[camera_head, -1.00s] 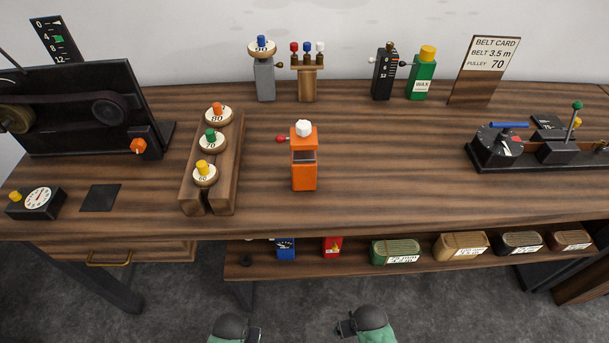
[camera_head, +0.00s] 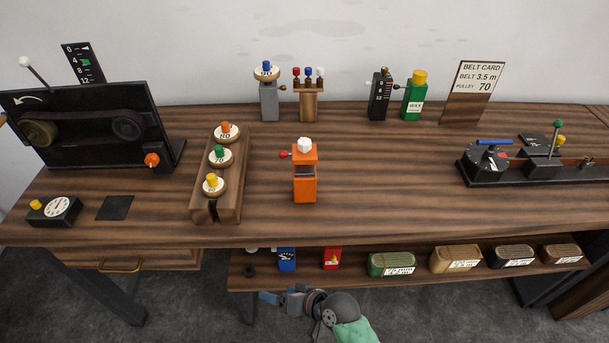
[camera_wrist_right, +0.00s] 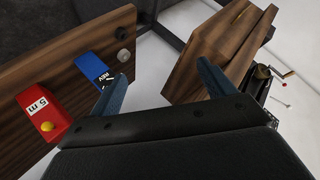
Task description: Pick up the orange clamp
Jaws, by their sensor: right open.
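The orange clamp (camera_head: 304,180) stands upright on the tabletop, right of the wooden pulley rack, with a white knob on top and a red knob on its left side. My right gripper (camera_head: 268,297) is low in front of the table, below the clamp and apart from it. In the right wrist view its two blue-grey fingers (camera_wrist_right: 165,85) are spread with nothing between them. The clamp does not show in that view.
The wooden rack (camera_head: 229,200) with several pulleys stands left of the clamp. The lower shelf holds a blue box (camera_head: 287,260), a red box (camera_head: 332,258) and several belt boxes. The tabletop (camera_head: 390,190) right of the clamp is clear.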

